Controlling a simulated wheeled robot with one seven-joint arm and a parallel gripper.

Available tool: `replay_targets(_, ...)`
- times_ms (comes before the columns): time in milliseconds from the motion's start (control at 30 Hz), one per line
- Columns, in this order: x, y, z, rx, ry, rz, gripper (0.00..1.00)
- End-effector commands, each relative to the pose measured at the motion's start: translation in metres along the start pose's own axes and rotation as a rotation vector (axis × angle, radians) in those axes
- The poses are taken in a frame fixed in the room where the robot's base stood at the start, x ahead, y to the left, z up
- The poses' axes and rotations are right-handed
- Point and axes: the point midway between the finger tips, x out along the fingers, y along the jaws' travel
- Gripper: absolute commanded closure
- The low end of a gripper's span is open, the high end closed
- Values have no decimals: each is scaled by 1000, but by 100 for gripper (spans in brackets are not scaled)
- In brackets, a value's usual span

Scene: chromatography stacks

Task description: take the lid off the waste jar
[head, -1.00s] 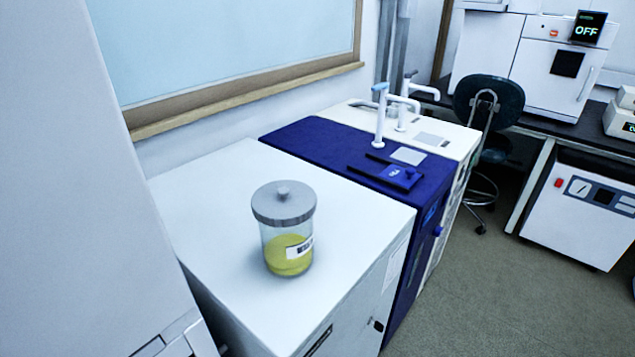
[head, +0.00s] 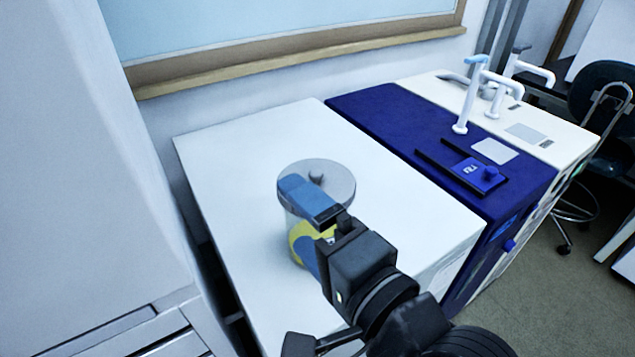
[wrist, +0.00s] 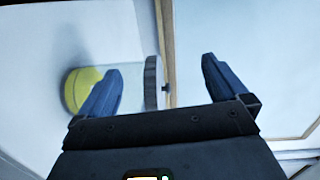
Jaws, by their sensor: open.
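The waste jar is clear glass with yellow contents (head: 298,232) and stands upright on the white cabinet top. Its grey round lid (head: 338,183) with a small centre knob (head: 316,177) is on the jar. My gripper (head: 297,215) is open, its blue fingers in front of the jar and hiding part of the lid, body and label. In the wrist view the jar (wrist: 130,72) appears sideways. The lid (wrist: 151,82) and knob (wrist: 167,88) show between the two spread fingers, and one finger overlaps the glass body. I cannot tell whether either finger touches it.
The white cabinet top (head: 240,150) is otherwise clear. To its right is a dark blue unit (head: 385,115) with a small blue tray (head: 470,170), then a white unit with taps (head: 465,105). A wall with a wooden-framed panel (head: 300,52) stands behind; a tall white cabinet (head: 60,180) stands left.

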Motion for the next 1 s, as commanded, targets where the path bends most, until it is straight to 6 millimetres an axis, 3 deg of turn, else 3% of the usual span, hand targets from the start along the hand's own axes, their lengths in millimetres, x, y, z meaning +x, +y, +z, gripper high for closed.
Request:
replay_targets(300, 48, -61, 24, 81, -274, 53, 0)
replay_targets(500, 61, -84, 39, 80, -426, 210, 0)
replay_targets(767, 58, -87, 37, 24, -482, 527, 0)
replay_targets(1000, 40, -78, 0, -57, -351, 866, 0)
